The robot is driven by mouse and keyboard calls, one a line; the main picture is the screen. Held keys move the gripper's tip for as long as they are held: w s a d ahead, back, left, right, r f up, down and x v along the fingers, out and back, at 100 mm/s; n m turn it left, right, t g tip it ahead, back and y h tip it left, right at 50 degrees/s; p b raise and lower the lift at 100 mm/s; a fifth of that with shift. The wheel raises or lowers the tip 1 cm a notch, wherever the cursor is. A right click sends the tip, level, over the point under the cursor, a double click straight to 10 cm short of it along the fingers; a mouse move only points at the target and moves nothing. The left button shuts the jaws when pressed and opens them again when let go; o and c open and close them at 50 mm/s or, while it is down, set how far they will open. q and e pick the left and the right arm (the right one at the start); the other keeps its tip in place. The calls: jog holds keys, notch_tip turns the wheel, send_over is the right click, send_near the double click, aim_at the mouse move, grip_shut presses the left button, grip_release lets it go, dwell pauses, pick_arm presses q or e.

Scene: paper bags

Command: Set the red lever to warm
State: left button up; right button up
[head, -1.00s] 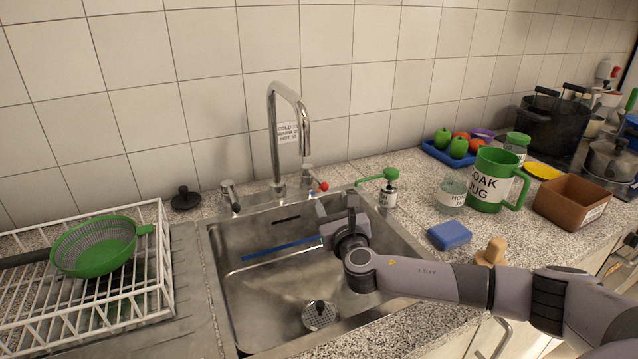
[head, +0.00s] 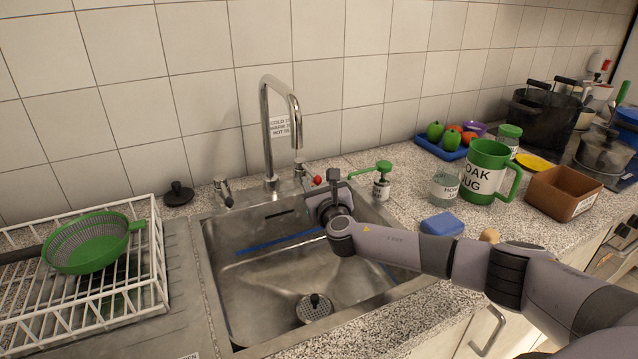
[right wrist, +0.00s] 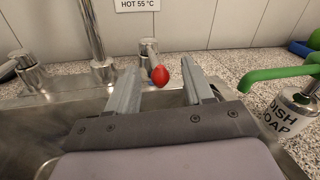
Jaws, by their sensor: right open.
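The red lever (head: 316,179) is a red-tipped handle on the tap body at the right of the chrome faucet (head: 271,140). It also shows in the right wrist view (right wrist: 160,75), red knob toward me, between the fingers in the picture and just beyond them. My right gripper (head: 330,188) is over the back right of the sink, open and empty; its two fingers (right wrist: 158,88) stand apart in the right wrist view. My left gripper is not in view.
A soap dispenser (head: 381,185) with a green spout stands close right of the gripper. A second tap handle (head: 223,190) is left of the faucet. The sink basin (head: 262,275) is below. A blue sponge (head: 442,224) lies on the counter.

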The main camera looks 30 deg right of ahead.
jog(key=shift+c, duration=0.3)
grip_shut()
jog(key=shift+d+n+y+b, duration=0.7)
jog(key=shift+d+y, duration=0.1)
jog(key=shift+y, duration=0.4)
jog(key=shift+o, duration=0.3)
grip_release()
